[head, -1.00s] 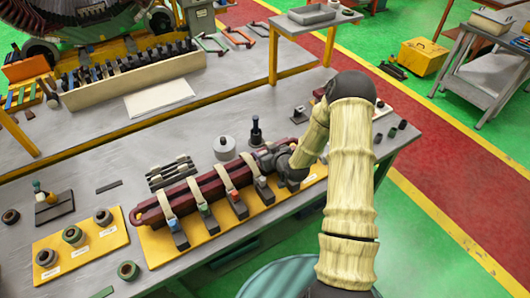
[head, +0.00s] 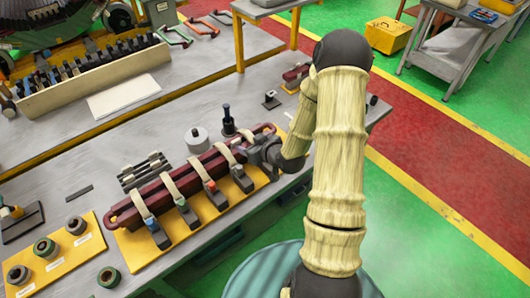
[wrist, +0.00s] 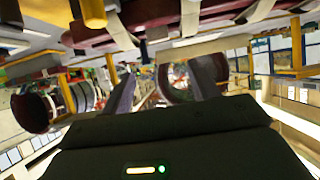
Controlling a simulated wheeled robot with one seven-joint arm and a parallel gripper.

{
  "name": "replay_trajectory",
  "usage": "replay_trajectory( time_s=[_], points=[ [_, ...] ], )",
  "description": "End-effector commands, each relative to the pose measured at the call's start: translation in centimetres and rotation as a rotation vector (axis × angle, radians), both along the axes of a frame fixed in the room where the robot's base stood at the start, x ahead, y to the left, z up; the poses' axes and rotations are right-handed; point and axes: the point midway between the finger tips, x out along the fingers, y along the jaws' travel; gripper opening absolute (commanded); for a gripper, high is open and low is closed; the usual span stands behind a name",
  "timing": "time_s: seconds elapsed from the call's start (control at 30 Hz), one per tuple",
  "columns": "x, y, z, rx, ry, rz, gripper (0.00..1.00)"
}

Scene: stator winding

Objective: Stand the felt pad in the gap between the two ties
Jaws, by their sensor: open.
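A long dark red bar (head: 151,205) lies on the yellow board (head: 176,228), wrapped by several cream ties. Two neighbouring ties (head: 196,165) and (head: 224,153) stand apart with red bar showing between them. My gripper (head: 256,154) is near the bar's right end; its fingertips are hard to make out there. In the wrist view my gripper (wrist: 162,88) is open, with nothing seen between its fingers. The bar (wrist: 168,25) and ties (wrist: 118,28) cross the top of that view. I cannot tell which piece is the felt pad.
Several dark strips (head: 145,171) lie behind the bar. A grey cylinder (head: 196,140) and a dark upright tool (head: 228,120) stand near its right end. A yellow board with rings (head: 55,258) is at the left. The grey tabletop (head: 105,165) has bare areas.

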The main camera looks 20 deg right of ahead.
Motion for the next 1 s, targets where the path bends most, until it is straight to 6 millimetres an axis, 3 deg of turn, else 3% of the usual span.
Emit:
replay_trajectory(
  time_s=[0.43,1.0],
  points=[
    [-5.0,-1.7,2.7,-0.003,0.0,-0.002,0.6],
    [-6.2,-1.9,4.2,0.003,0.003,0.006,0.6]
  ],
)
